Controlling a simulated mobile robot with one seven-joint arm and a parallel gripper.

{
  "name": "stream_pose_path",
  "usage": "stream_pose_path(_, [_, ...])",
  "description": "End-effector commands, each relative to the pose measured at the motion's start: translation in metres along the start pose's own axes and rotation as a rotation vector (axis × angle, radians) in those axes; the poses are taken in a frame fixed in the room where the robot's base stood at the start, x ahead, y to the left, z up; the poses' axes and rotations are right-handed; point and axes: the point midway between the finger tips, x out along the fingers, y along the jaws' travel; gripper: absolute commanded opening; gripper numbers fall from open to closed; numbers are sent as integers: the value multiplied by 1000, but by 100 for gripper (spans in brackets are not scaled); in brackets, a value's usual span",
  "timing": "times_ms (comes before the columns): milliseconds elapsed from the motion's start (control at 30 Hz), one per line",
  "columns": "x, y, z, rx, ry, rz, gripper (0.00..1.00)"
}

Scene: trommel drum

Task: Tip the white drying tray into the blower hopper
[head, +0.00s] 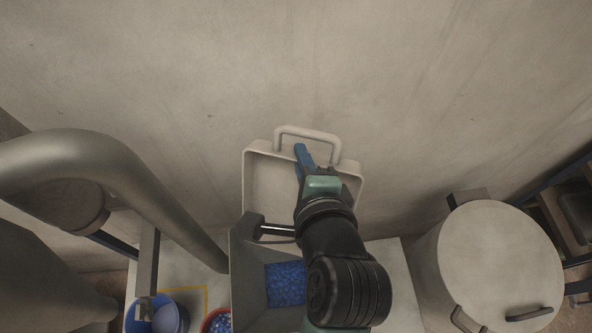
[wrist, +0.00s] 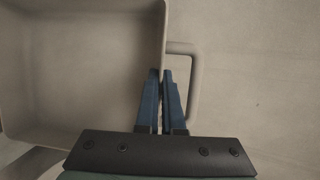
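The white drying tray (head: 250,195) is a shallow pale box behind the blower hopper (head: 243,262); its visible inside looks empty. Its loop handle (head: 308,132) is on the far side. In the wrist view the tray (wrist: 80,70) fills the left, with the handle (wrist: 192,90) to the right. My gripper (head: 300,150) is at the tray's far wall; its blue fingers (wrist: 160,72) are close together, one on each side of the rim, and look shut on it. Blue pellets (head: 286,285) lie in the hopper. My arm hides the tray's near right part.
A blue bucket (head: 170,318) and a red-rimmed bowl of pellets (head: 220,322) stand at the lower left. A thick grey pipe (head: 130,165) curves along the left. A large lidded drum (head: 500,260) stands at the right. A bare wall (head: 400,60) is behind the tray.

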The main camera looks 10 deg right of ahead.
Motion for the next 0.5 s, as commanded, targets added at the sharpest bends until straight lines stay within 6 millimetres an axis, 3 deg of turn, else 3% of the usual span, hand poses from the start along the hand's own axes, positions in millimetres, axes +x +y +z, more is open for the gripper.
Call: stream_pose_path(500, [24,-18,-10,60,4,155,0])
